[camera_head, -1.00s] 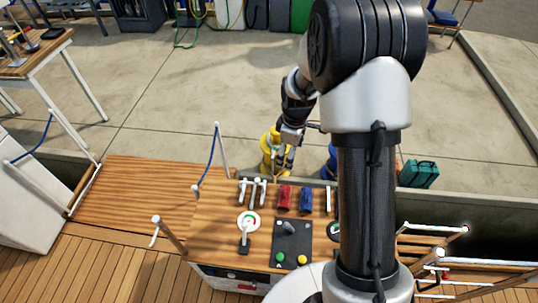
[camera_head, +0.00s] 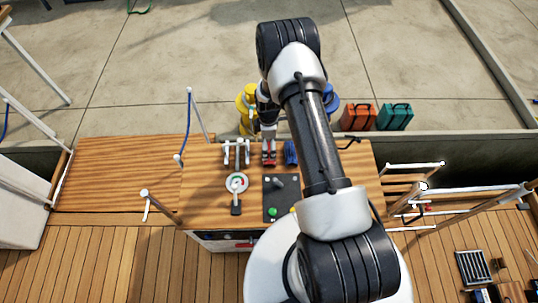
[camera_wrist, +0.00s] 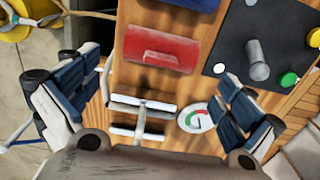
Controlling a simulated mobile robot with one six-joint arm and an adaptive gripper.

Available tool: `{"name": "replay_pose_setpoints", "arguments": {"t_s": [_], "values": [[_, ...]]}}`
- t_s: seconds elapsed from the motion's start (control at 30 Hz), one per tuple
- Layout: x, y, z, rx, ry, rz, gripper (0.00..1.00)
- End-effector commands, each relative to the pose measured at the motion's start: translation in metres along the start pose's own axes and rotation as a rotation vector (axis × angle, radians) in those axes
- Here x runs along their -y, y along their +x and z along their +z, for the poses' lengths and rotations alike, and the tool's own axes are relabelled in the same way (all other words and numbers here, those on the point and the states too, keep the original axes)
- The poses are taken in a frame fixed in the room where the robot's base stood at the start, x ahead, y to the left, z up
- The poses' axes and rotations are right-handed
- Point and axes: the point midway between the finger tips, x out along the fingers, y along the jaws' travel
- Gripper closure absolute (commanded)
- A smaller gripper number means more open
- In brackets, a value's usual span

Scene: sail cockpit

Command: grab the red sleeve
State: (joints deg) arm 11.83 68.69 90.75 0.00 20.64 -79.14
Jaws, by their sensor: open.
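The red sleeve (camera_head: 269,159) lies on the wooden console top, between the white-handled levers (camera_head: 236,152) and the blue sleeve (camera_head: 291,153). In the wrist view the red sleeve (camera_wrist: 160,47) is a red block with a raised tab, seen whole just beyond and between my open fingers. My gripper (camera_wrist: 158,85) is open and empty, with one finger at each side of the picture. In the head view my gripper (camera_head: 268,130) is over the console's far edge, by the red sleeve. I cannot tell its exact height above it.
The levers (camera_wrist: 142,115) stand between my fingers in the wrist view. A dark panel (camera_head: 282,198) with a knob and buttons and a round gauge (camera_head: 237,183) lie nearer. Yellow (camera_head: 247,108) and blue things stand behind the console.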

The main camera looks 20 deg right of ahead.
Motion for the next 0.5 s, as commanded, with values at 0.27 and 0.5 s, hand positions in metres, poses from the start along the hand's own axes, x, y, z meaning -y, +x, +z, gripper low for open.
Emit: {"name": "replay_pose_setpoints", "arguments": {"t_s": [0.27,0.5], "values": [[-0.001,0.021,0.0,0.0,0.001,0.001,0.0],[0.001,0.052,0.003,0.0,0.001,0.0,0.0]]}}
